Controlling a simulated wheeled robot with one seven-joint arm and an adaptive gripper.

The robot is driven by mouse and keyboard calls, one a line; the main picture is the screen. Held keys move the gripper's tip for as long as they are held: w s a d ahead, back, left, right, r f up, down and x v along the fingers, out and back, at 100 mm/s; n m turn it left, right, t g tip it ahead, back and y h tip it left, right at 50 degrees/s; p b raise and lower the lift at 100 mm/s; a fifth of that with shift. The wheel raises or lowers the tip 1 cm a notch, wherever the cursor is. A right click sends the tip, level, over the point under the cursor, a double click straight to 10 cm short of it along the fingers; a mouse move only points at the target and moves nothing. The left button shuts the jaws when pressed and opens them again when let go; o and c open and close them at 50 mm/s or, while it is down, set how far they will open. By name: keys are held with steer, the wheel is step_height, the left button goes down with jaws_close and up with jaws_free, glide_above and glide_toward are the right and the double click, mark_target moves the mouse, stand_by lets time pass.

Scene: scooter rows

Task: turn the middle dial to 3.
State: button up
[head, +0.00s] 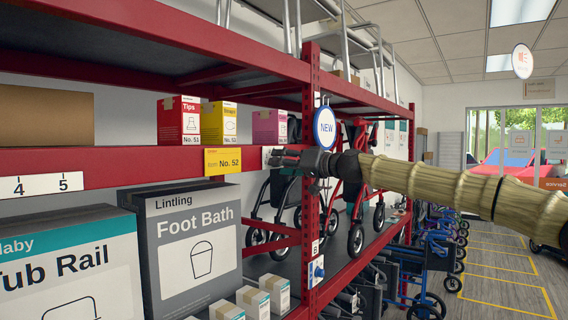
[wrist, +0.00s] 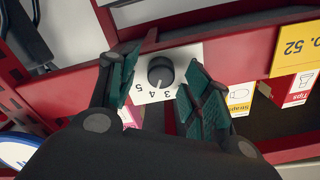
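The dial (wrist: 160,71) is a round black knob on a white number plate (wrist: 188,53), fixed to the red shelf beam. In the wrist view the digits 5, 4 and 3 show upside down below the knob. A small pale mark on the knob's lower edge points toward the digits, but I cannot tell exactly which one. My gripper (wrist: 160,62) is open, with one green-padded finger on each side of the knob and gaps visible between. In the head view my gripper (head: 280,158) is at the beam and hides the dial.
Another plate (head: 40,185) with 4 and 5 is on the beam at left. A yellow label (head: 222,160) is left of my gripper. A blue knob (head: 318,270) sits on the red post (head: 310,200). Boxes, including Foot Bath (head: 195,250), stand below. The aisle (head: 500,270) at right is clear.

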steer(key=c, duration=0.9)
steer(key=shift+f+n+b, duration=0.2)
steer(key=shift+n+b, duration=0.1)
steer(key=shift+b, duration=0.65)
steer(key=n+b, duration=0.5)
steer(key=b, duration=0.2)
steer(key=shift+r, duration=0.15)
steer(key=o, duration=1)
